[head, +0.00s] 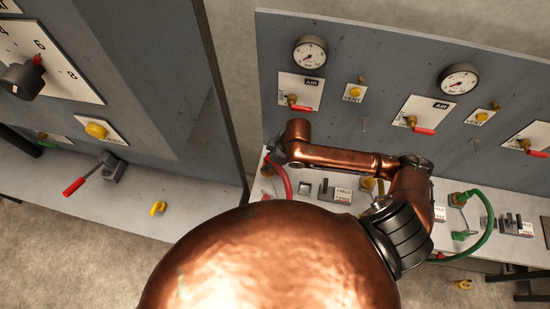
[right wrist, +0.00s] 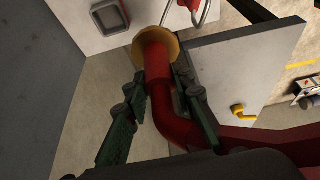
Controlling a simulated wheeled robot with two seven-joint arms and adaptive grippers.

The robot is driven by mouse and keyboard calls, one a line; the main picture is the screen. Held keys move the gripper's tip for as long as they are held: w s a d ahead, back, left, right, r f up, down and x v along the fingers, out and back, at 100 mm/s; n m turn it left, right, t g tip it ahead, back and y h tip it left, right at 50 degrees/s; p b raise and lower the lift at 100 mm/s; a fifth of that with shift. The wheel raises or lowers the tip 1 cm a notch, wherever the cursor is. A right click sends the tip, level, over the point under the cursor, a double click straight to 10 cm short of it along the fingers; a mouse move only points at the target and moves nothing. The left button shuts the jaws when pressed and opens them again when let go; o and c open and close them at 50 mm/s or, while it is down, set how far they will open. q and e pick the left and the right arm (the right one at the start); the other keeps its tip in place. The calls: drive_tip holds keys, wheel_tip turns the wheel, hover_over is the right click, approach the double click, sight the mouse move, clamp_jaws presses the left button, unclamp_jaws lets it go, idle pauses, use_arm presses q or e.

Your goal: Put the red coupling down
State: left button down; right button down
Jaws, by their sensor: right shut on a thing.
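The red coupling (right wrist: 158,68) shows in the right wrist view as a red cylinder with a brass flange (right wrist: 155,46) at its far end. A red hose (right wrist: 185,128) bends away from it towards the lower right. My right gripper (right wrist: 160,80) has its dark green fingers on both sides of the coupling and is shut on it. In the head view my right gripper (head: 274,148) is at the left end of the pale bench, small and partly hidden by my arm. The red hose (head: 286,182) hangs below it there. My left gripper is not in view.
A grey panel with gauges (head: 309,53) and red-handled valves (head: 299,106) stands behind the bench (head: 310,199). A green hose (head: 487,232) loops at right. A cabinet with a red lever (head: 75,187) is at left.

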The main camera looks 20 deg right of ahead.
drive_tip(key=w+d+f+p, duration=0.2)
drive_tip(key=w+d+f, duration=0.3)
drive_tip(key=f, duration=0.5)
drive_tip(key=shift+w+d, duration=0.35)
drive_tip(key=shift+d, duration=0.05)
drive_tip(key=shift+f, duration=0.25)
drive_tip(key=c, duration=1.6)
unclamp_jaws()
drive_tip(key=shift+r, duration=0.15)
drive_tip(key=b+v, duration=0.1)
drive_tip(key=v, duration=1.1)
